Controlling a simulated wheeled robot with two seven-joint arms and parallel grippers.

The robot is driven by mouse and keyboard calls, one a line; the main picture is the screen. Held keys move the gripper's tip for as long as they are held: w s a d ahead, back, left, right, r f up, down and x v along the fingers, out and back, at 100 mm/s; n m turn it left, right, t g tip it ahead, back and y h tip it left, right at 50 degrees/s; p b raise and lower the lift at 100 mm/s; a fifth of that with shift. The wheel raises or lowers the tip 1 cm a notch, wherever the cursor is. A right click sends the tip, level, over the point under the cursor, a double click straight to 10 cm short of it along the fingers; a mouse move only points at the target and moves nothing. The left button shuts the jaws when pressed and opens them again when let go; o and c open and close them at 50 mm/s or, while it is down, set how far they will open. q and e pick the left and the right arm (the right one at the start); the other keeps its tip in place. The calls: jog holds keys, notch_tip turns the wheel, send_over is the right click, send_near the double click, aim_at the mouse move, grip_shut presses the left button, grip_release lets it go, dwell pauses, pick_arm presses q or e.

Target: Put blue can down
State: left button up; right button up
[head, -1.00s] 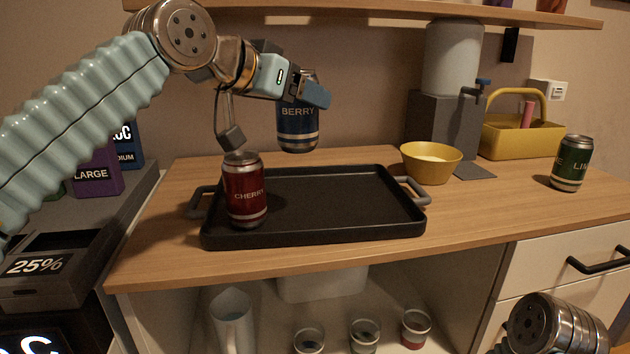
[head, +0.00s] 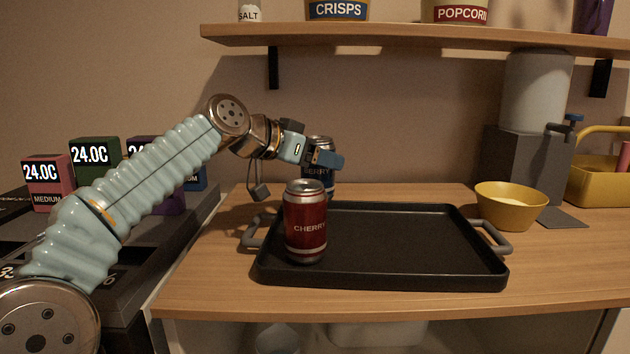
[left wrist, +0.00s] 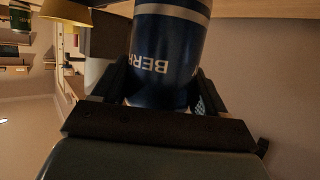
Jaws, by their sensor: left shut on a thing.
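The blue can (head: 317,170), marked BERRY, is upright behind the red can in the head view, partly hidden by my left gripper and the red can. In the left wrist view the blue can (left wrist: 168,50) fills the space between the fingers. My left gripper (head: 328,160) is shut on it. I cannot tell whether its base touches anything. A red CHERRY can (head: 306,228) stands upright at the left end of the black tray (head: 410,275). My right gripper is not in view.
The tray lies on the wooden counter (head: 200,285) and its middle and right are clear. A yellow bowl (head: 510,205) stands right of the tray, before a grey dispenser (head: 510,160). A shelf (head: 420,38) with containers hangs above. Coloured boxes (head: 95,158) stand at the left.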

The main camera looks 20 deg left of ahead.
aim_at(315, 175)
pick_arm(q)
jog(key=shift+w+a+f+b, duration=0.15)
jog(key=shift+a+f+b, duration=0.1)
jog(key=shift+f, duration=0.75)
jog(key=shift+w+a+f+b, duration=0.1)
jog(key=shift+f+b, duration=0.15)
jog(key=shift+f, duration=0.7)
jog(key=shift+f, duration=0.2)
jog(key=o, duration=1.3)
jog(key=shift+r, duration=0.1)
jog(key=shift+r, duration=0.2)
jog(key=b+v, duration=0.1)
jog(key=v, duration=1.1)
jog(key=shift+f, duration=0.15)
